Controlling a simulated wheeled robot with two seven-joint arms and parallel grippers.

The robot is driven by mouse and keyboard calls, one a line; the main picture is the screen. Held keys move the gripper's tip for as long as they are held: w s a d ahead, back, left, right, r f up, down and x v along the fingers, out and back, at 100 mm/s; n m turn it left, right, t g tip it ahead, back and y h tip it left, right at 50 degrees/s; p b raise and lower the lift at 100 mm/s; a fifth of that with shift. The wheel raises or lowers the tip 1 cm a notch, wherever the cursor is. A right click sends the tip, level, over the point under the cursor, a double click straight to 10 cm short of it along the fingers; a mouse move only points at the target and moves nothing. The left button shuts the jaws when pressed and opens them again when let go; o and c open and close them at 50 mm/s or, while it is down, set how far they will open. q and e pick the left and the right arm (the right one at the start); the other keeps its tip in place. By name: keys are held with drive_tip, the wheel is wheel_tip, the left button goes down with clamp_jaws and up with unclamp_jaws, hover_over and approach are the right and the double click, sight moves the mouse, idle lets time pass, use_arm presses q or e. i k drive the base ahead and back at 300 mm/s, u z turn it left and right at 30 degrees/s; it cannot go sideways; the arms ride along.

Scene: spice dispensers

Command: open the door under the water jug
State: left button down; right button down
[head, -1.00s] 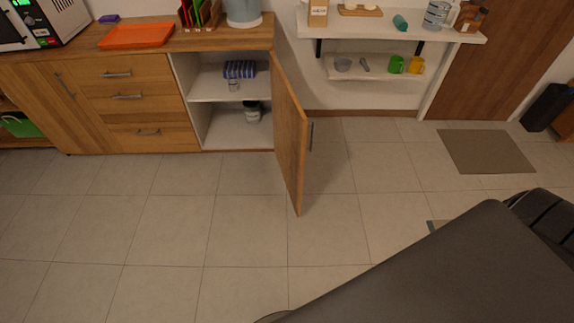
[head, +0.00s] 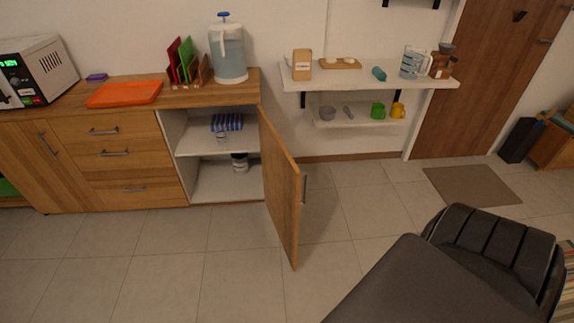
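The water jug (head: 228,55), pale blue with a blue knob on top, stands on the right end of the wooden counter (head: 190,89). The wooden door (head: 279,188) under it is swung wide open, hinged on the right side of the cabinet and sticking out into the room. Its metal handle (head: 304,189) is on the right-facing side. The white cabinet inside (head: 208,146) shows a shelf with a blue striped item (head: 227,122) and a dark-and-white jar (head: 240,162) below. Neither of my grippers shows in the head view.
An orange tray (head: 124,94) and a microwave (head: 38,71) are on the counter. A white wall shelf (head: 370,82) with jars and cups is right of the door. A black padded seat (head: 440,270) fills the lower right. Tiled floor in front of the cabinet is clear.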

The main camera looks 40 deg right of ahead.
sight(282, 178)
drive_tip(key=z, duration=0.1)
drive_tip(key=i, duration=0.9)
drive_tip(key=z, duration=1.15)
drive_tip(key=i, duration=0.6)
drive_tip(key=z, duration=0.65)
